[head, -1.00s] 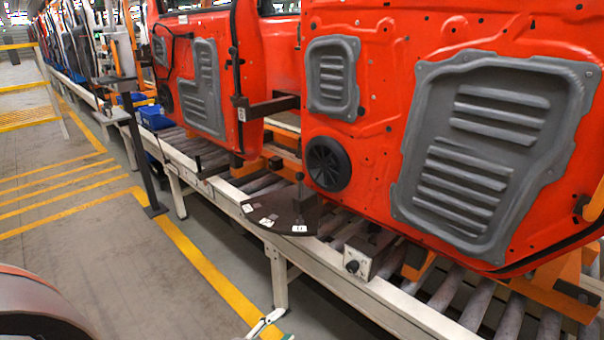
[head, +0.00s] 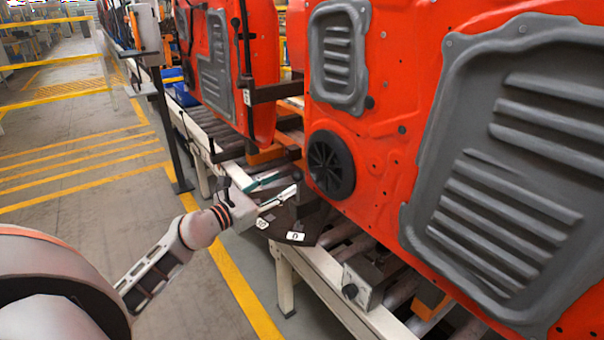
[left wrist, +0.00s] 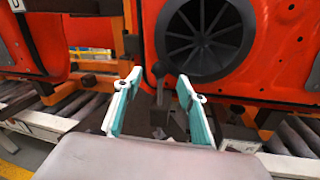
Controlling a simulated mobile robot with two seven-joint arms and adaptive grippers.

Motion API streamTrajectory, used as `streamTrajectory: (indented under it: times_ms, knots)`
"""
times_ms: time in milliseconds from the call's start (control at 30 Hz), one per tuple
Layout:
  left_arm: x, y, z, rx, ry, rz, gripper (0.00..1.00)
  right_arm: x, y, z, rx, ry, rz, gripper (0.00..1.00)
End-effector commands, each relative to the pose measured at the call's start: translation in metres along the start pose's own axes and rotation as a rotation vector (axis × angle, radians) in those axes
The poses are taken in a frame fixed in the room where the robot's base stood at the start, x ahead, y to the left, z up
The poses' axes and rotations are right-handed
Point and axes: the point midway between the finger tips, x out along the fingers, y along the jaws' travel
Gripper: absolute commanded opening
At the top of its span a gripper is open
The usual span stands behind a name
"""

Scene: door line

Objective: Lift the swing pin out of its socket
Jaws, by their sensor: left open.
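The swing pin (left wrist: 159,88), a dark upright shaft with a round knob, shows in the left wrist view between my two fingers in the picture, seemingly beyond their tips. I cannot make it out clearly in the head view, where my gripper and the dark speaker crowd that spot. My left gripper (head: 288,187) is open and empty, its white and teal fingers spread over the dark plate (head: 283,226) with white labels. The socket at the pin's foot is too dark to make out. My right gripper is not in view.
A red door panel (head: 390,130) with a round black speaker (head: 331,165) hangs close beyond my left gripper. Another red door (head: 262,70) stands farther left. A small grey box with a knob (head: 361,284) sits on the conveyor rail. The yellow-lined floor (head: 90,225) is clear.

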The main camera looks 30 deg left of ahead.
Motion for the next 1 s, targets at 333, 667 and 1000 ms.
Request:
streamTrajectory:
  times_ms: [333, 667, 1000]
  knots:
    - [0.046, 0.000, 0.001, -0.003, -0.002, 0.000, 0.41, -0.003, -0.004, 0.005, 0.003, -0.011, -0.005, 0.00]
    - [0.074, -0.001, 0.000, -0.004, -0.001, -0.001, 0.41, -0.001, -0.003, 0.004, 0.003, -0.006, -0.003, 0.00]
    - [0.075, -0.001, 0.000, -0.004, 0.000, -0.001, 0.28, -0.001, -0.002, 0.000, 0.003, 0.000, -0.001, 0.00]
